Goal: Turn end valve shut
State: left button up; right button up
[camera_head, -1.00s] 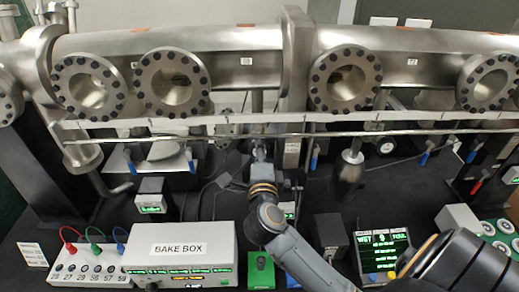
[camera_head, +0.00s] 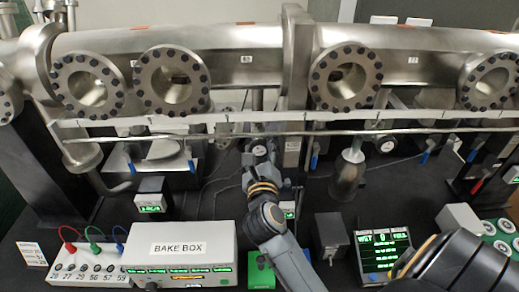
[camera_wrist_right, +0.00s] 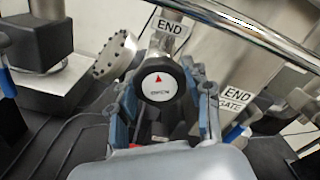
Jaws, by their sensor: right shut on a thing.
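The end valve's round black knob (camera_wrist_right: 159,81) has a white face with a red triangle pointing up in the right wrist view. A white END label (camera_wrist_right: 169,27) is just above it. My right gripper (camera_wrist_right: 167,88) is shut on the knob, with its blue-grey fingers on the left and right sides. In the head view my right gripper (camera_head: 261,152) reaches up under the middle of the large steel pipe (camera_head: 220,62). There the knob is mostly hidden by the gripper. My left gripper is not in view.
A horizontal steel rail (camera_head: 400,132) runs close above my right gripper. A bake box (camera_head: 183,262) and a screen box (camera_head: 383,254) flank my right arm below. Several blue-handled valves hang beneath the pipe.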

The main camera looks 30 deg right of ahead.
jog(key=m+b, duration=0.1)
jog(key=m, duration=0.3)
jog(key=shift+m, duration=0.4)
dwell(0.4)
jog(key=o, duration=1.2)
jog(key=shift+c, duration=0.2)
jog(key=shift+s+a, duration=0.2)
jog(key=v, duration=0.7)
jog(key=shift+d, duration=0.1)
